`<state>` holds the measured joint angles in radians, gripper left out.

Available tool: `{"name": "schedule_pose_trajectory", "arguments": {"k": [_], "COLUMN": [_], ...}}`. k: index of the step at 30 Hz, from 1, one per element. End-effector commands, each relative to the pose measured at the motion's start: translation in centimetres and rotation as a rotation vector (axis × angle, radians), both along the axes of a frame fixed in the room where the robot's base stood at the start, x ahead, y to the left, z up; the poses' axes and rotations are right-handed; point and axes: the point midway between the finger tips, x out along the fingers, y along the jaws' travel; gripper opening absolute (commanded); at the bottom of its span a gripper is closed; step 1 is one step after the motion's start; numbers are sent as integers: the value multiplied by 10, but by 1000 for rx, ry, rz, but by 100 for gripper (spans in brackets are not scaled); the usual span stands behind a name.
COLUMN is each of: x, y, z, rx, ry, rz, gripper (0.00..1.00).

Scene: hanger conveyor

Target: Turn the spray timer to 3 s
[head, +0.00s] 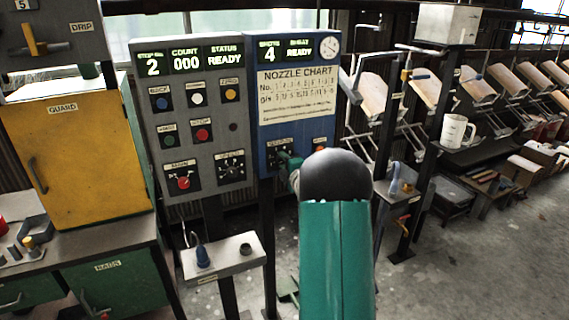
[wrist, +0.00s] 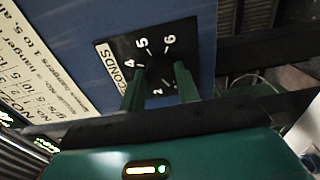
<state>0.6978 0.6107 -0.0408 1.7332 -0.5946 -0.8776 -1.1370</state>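The spray timer is a black dial plate marked SECONDS on the blue panel, seen in the wrist view (wrist: 118,50). Its numbers 2, 4, 5 and 6 show in white; the 3 is not readable. In the head view the dial (head: 278,144) is partly covered by my arm. My gripper (wrist: 159,72) is at the dial, its two green fingers apart, one on each side of the dark centre. The knob and its pointer are too dark to make out, so I cannot tell its setting or whether the fingers touch it.
The blue panel (head: 264,103) has a nozzle chart (head: 297,95) and an orange button (head: 320,148). A grey panel (head: 160,129) with buttons and dials stands to its left. A small shelf (head: 226,258) is below. A post with a white mug (head: 454,131) stands right.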

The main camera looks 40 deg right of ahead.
Motion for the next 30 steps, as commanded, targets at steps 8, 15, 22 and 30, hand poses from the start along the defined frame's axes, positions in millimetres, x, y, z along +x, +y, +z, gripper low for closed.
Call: {"name": "schedule_pose_trajectory", "arguments": {"k": [8, 15, 22, 30], "x": [0, 0, 0, 0], "y": [0, 0, 0, 0], "z": [0, 0, 0, 0], "rx": [29, 140, 322, 570], "ry": [-8, -41, -95, -167], "rz": [0, 0, 0, 1], "gripper": [9, 9, 9, 9]}}
